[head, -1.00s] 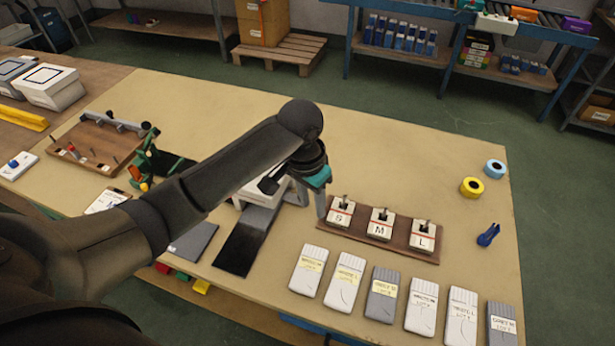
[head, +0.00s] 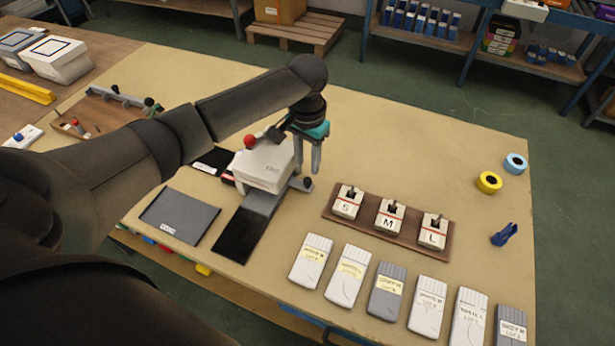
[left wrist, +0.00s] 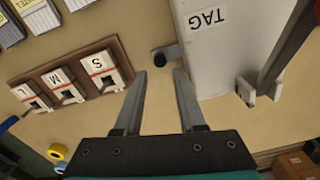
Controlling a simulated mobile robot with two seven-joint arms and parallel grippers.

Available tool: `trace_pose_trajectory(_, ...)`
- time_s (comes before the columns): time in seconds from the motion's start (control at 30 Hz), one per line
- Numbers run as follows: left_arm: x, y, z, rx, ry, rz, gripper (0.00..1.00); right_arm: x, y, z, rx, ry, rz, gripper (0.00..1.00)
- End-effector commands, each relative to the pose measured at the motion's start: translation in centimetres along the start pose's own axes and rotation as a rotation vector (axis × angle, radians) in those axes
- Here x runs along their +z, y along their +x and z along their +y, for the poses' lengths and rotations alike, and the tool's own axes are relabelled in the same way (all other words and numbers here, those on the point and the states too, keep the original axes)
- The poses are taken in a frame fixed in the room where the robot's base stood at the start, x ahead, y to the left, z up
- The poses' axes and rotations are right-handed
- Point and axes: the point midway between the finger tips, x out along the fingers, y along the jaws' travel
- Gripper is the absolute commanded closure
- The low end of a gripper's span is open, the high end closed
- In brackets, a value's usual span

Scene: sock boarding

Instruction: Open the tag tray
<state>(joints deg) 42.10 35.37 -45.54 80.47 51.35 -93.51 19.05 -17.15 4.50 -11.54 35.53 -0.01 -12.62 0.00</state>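A white box marked TAG (left wrist: 215,50) stands on the table; in the head view it is the white press-like unit (head: 262,166) with a red knob (head: 249,141) on top. A small dark knob (head: 307,183) on a grey bar sticks out at its right side. The tray itself cannot be made out apart from the box. My left gripper (head: 308,168) is open and empty, pointing down beside the box. In the left wrist view the dark knob (left wrist: 167,55) lies beyond the gap between the fingertips (left wrist: 160,75), not gripped. My right gripper is not in view.
A brown board (head: 372,228) with S, M and L blocks stands close to the right. Several sock packs (head: 387,291) lie along the front. Tape rolls (head: 489,181) and a blue tool (head: 504,235) lie at the right. The table (head: 420,160) behind the board is clear.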

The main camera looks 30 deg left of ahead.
Motion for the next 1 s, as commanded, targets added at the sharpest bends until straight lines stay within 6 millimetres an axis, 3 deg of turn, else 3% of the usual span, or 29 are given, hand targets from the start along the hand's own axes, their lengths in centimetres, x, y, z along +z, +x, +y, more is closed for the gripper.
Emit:
trace_pose_trajectory(0.1, 0.0, 2.6, 0.0, -0.001, -0.001, -0.001, 0.61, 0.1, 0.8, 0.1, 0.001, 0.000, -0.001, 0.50)
trace_pose_trajectory(0.3, 0.0, 5.0, 0.0, -0.001, 0.001, -0.001, 0.61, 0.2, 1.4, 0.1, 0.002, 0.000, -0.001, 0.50)
trace_pose_trajectory(0.7, 0.0, 5.6, 0.0, -0.001, 0.001, 0.001, 0.61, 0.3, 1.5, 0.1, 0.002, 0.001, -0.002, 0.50)
trace_pose_trajectory(1.0, 0.0, 5.6, 0.0, -0.001, 0.001, 0.001, 0.94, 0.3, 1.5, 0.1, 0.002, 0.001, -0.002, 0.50)
